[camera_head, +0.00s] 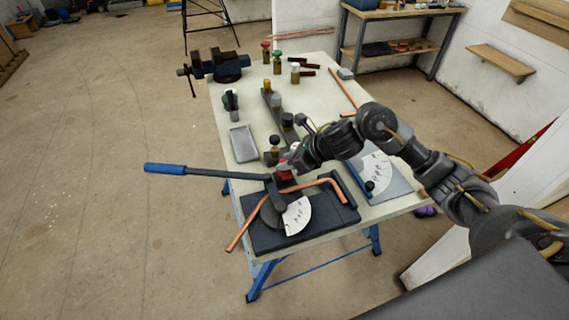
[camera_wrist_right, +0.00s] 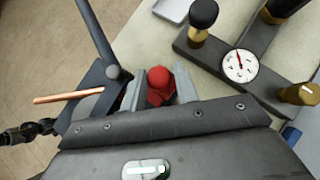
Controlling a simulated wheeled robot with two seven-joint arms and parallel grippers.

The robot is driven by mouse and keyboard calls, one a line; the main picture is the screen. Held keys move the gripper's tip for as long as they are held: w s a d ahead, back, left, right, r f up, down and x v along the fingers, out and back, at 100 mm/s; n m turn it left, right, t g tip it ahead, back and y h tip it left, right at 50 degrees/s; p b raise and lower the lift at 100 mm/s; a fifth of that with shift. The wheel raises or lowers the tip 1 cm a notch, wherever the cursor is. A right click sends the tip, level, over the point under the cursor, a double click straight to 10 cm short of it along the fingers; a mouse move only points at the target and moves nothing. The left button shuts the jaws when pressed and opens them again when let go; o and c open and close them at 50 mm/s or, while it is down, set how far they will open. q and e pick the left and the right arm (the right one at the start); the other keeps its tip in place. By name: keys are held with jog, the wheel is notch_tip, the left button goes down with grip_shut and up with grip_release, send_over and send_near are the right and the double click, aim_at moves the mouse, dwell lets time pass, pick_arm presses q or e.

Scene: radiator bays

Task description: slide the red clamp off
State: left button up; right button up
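The red clamp (camera_head: 286,176) sits on the dark pipe bender (camera_head: 324,224), close to the pivot of its lever. In the right wrist view the red clamp (camera_wrist_right: 160,84) stands between my two grey fingers, which are close on both sides of it. My right gripper (camera_wrist_right: 160,92) appears shut on it; the contact faces are hidden. A bent copper pipe (camera_head: 246,228) lies through the bender, beside the white angle scale (camera_head: 297,215). The blue-handled lever (camera_head: 166,169) reaches out to the left over the table edge. My left gripper is not visible.
Behind the bender is a grey manifold with a gauge (camera_wrist_right: 239,66) and valve knobs. A grey tray (camera_head: 243,143) and a vise (camera_head: 218,65) are on the left side of the table. A blue-edged plate with a scale (camera_head: 378,172) lies to the right.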

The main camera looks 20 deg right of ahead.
jog(key=o, duration=0.4)
jog(key=shift+w, duration=0.2)
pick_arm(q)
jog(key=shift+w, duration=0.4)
pick_arm(e)
jog(key=shift+s, duration=0.1)
pick_arm(q)
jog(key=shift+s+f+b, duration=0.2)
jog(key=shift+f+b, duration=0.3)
jog(key=shift+b, duration=0.05)
pick_arm(e)
jog(key=v, duration=1)
jog(key=shift+s+d+r, duration=0.2)
jog(key=shift+d+r, duration=0.05)
jog(key=shift+d, duration=0.05)
